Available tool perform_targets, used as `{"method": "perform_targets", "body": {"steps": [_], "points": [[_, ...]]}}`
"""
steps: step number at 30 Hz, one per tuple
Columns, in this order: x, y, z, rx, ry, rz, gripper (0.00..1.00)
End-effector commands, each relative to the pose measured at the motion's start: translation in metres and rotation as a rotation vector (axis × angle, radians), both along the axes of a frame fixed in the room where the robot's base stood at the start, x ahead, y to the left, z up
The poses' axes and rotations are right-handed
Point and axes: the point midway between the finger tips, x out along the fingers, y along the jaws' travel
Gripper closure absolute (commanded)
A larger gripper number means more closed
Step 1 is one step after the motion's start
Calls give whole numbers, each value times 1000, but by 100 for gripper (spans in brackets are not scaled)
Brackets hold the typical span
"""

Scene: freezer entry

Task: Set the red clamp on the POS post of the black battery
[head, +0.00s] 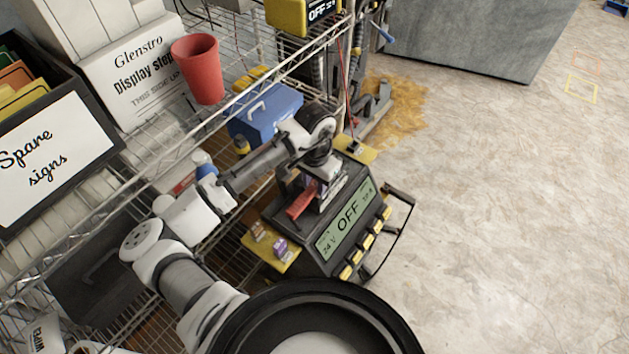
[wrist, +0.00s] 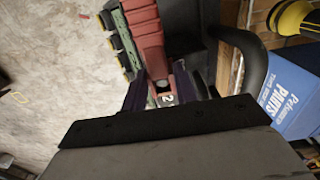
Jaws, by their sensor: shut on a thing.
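A red clamp (head: 299,204) is above the dark charger unit (head: 308,248), whose screen reads OFF. My gripper (head: 322,182) is shut on this clamp. In the wrist view the red clamp (wrist: 145,35) extends up from between my gripper's fingers (wrist: 160,85), with part of the charger behind it. I cannot make out the black battery or its POS post in either view.
A blue box (head: 264,112) stands beside my arm. The wire shelf (head: 225,100) holds a red cup (head: 198,68) and a sign bin (head: 55,150). Small brown and purple items sit on the charger's yellow side ledge (head: 262,240).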

Motion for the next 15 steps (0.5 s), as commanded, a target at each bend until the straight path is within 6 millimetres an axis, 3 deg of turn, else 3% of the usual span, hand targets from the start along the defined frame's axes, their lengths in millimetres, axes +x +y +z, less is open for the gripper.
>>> {"method": "perform_targets", "body": {"steps": [8, 9, 13, 15], "points": [[0, 0, -7, 0, 0, 0, 99], [0, 0, -5, 0, 0, 0, 66], [0, 0, -5, 0, 0, 0, 49], [0, 0, -5, 0, 0, 0, 46]]}}
